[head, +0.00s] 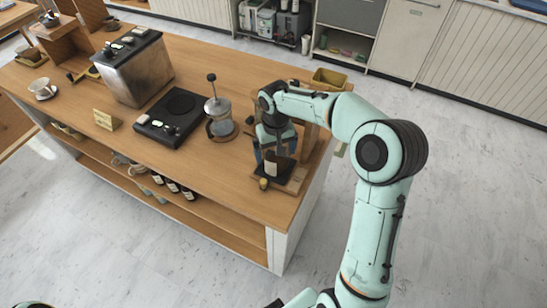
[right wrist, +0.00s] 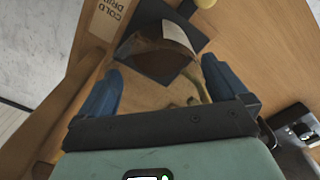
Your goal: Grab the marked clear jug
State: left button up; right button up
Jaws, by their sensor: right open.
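In the right wrist view, a clear jug (right wrist: 160,60) with dark brown contents stands on a dark square pad, a white patch (right wrist: 182,36) behind or on it. In the head view, my gripper partly hides that spot, and a pale patch (head: 271,164) shows beneath. My right gripper (head: 272,146) points down over the wooden stand. In the right wrist view its blue fingers (right wrist: 162,85) are open, spread to either side of the jug's near part. I cannot tell whether they touch it. My left gripper does not show.
The wooden stand (right wrist: 110,18) carries "COLD DRI…" lettering. A French press (head: 221,128) and black scale (head: 168,128) stand to the left on the counter (head: 215,175). A wooden tray (head: 329,78) is behind. The counter's right edge is close.

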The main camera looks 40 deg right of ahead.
jog(key=c, duration=0.9)
jog(key=shift+c, duration=0.2)
jog(key=shift+r, duration=0.15)
